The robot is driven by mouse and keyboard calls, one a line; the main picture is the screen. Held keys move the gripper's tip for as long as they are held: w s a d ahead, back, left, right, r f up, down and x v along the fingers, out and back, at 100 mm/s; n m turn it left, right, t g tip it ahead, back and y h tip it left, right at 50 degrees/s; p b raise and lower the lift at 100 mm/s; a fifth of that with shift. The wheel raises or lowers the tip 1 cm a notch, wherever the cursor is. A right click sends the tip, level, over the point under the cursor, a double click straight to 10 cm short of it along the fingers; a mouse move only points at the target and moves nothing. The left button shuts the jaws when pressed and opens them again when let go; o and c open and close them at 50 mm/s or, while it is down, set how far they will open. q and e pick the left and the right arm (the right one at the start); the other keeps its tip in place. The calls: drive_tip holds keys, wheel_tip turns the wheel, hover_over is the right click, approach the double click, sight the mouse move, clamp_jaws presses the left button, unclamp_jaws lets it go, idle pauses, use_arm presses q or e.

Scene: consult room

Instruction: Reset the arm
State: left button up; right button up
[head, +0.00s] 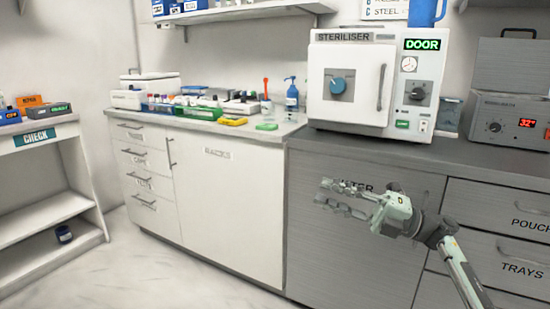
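My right gripper (322,192) hangs in the air in front of the grey cabinet front, with its arm coming in from the lower right. Its two fingers point left and stand apart, with nothing between them. It is below the counter edge and appears clear of the cabinet. My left gripper and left arm are not in view.
A white steriliser (345,85) with a closed door stands on the grey counter (455,158). A grey heated unit (508,115) stands to its right. White drawers and a cabinet (225,195) are left of centre, with racks and bottles on top. The floor (160,270) at lower left is clear.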

drive_tip(key=w+d+r+m+t+h, duration=0.4)
drive_tip(key=w+d+m+t+h, duration=1.1)
drive_tip(key=m+t, duration=0.45)
drive_tip(key=d+f+m+g+h, duration=1.1)
drive_tip(key=d+f+m, duration=0.4)
drive_tip(key=f, duration=0.4)
drive_tip(key=s+a+f+g+y, duration=0.1)
drive_tip(key=s+a+f+g, duration=0.25)
drive_tip(key=s+f, duration=0.7)
drive_tip(key=s+a+f+g+y, duration=0.1)
drive_tip(key=s+a+f+g, duration=0.25)
drive_tip(key=s+f, duration=0.75)
drive_tip(key=s+a+f+g, duration=0.1)
drive_tip(key=s+a+f, duration=0.1)
drive_tip(key=s+f, duration=0.3)
drive_tip(key=s+a+f+g+y, duration=0.1)
drive_tip(key=s+a+f, duration=0.2)
drive_tip(key=s, duration=0.9)
drive_tip(key=s+a+f+g+y, duration=0.1)
drive_tip(key=s+a+f, duration=0.1)
drive_tip(key=s+f, duration=0.5)
drive_tip(key=shift+s+a+f, duration=0.2)
drive_tip(key=shift+s+a, duration=0.15)
drive_tip(key=shift+s, duration=0.45)
